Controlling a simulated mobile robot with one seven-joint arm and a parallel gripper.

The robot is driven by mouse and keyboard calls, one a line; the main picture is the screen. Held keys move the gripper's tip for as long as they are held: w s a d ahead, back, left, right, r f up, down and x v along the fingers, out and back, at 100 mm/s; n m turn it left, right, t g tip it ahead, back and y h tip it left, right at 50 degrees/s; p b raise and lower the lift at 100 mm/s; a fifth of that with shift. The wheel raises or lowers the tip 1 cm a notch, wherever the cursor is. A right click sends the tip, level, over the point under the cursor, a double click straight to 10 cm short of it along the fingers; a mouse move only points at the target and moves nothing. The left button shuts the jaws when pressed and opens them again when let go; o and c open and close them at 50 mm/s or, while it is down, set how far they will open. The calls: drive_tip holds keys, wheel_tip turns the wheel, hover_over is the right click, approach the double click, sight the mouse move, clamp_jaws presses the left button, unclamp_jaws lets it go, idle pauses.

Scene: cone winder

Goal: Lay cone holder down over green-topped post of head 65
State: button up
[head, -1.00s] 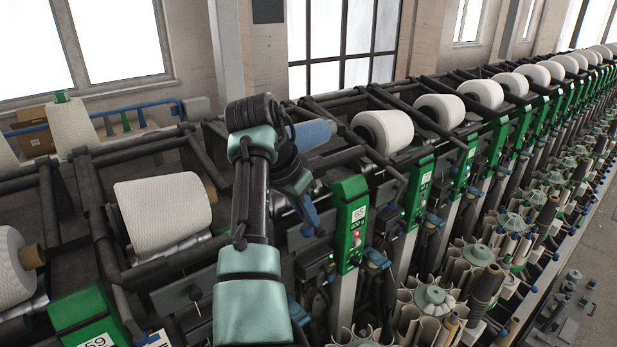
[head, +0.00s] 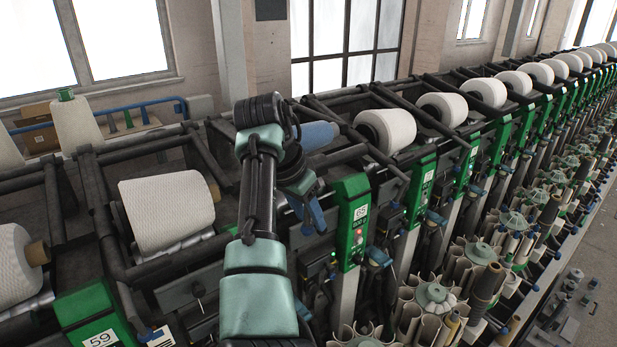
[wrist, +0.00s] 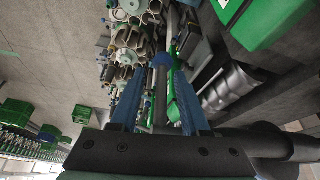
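The green-topped post (head: 352,200) of head 65 stands right of my arm in the head view, with its label facing out. The cone holder, a dark frame (head: 345,154), is raised behind it and bears a blue cone (head: 318,135). My gripper (head: 313,218) points down just left of the post and in front of the frame, partly hidden by my wrist. In the wrist view my gripper (wrist: 160,88) has its two blue fingers spread. A grey bar with a blue rounded end (wrist: 163,60) shows between or beyond them; I cannot tell whether they touch it.
White cones sit on neighbouring heads, such as the large cone (head: 167,211) at left and another (head: 386,129) at right. The green head marked 59 (head: 98,325) is at lower left. Bobbin magazines (head: 436,297) stand at lower right.

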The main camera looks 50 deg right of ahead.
drive_tip(key=shift+w, duration=0.1)
drive_tip(key=shift+a+r+b, duration=0.15)
drive_tip(key=shift+r+b, duration=0.2)
drive_tip(key=shift+r, duration=0.2)
drive_tip(key=b+v, duration=0.3)
drive_tip(key=v, duration=0.9)
drive_tip(key=shift+f, duration=0.1)
idle(0.5)
